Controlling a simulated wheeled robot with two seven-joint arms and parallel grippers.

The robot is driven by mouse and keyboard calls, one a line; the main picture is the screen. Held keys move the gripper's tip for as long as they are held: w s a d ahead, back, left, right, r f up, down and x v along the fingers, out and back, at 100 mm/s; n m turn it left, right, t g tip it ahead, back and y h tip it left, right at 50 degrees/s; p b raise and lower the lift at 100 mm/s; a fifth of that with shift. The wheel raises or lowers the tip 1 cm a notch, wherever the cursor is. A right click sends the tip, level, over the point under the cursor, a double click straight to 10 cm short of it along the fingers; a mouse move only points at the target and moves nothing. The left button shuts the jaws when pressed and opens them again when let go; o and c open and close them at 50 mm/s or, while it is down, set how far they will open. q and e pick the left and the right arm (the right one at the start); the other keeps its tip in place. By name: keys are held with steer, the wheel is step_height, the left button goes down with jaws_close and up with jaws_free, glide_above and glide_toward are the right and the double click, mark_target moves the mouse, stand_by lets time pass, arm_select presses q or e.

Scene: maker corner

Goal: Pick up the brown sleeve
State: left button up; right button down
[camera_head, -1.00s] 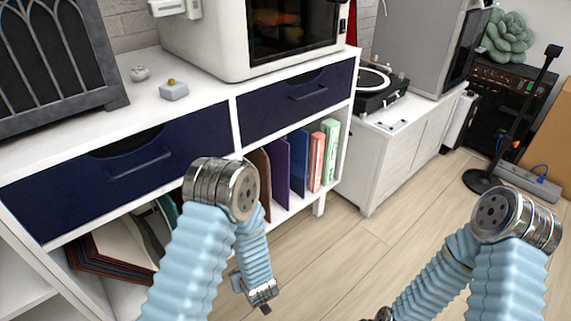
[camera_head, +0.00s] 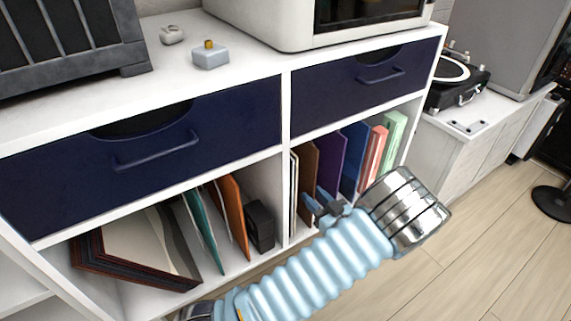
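The brown sleeve (camera_head: 308,160) stands upright in the right open compartment of the white shelf unit, between pale sleeves on its left and a purple sleeve (camera_head: 330,160) on its right. My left gripper (camera_head: 314,198) is at the front of this compartment, in front of the lower part of the brown sleeve. Its small dark fingers look apart. Whether they touch the sleeve, I cannot tell. My light blue arm hides the compartment's lower front. My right gripper is not in view.
Blue, red and green sleeves (camera_head: 391,137) stand farther right. The left compartment holds an orange sleeve (camera_head: 233,212), a teal sleeve (camera_head: 202,228), a black box (camera_head: 260,226) and leaning frames (camera_head: 130,245). Dark blue drawers (camera_head: 215,130) are above. A turntable cabinet (camera_head: 455,160) stands right.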

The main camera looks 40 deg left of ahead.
arm_select(q)
steer(key=x, duration=0.6)
steer(key=shift+b, duration=0.4)
steer(key=shift+s+r, duration=0.1)
jaws_close()
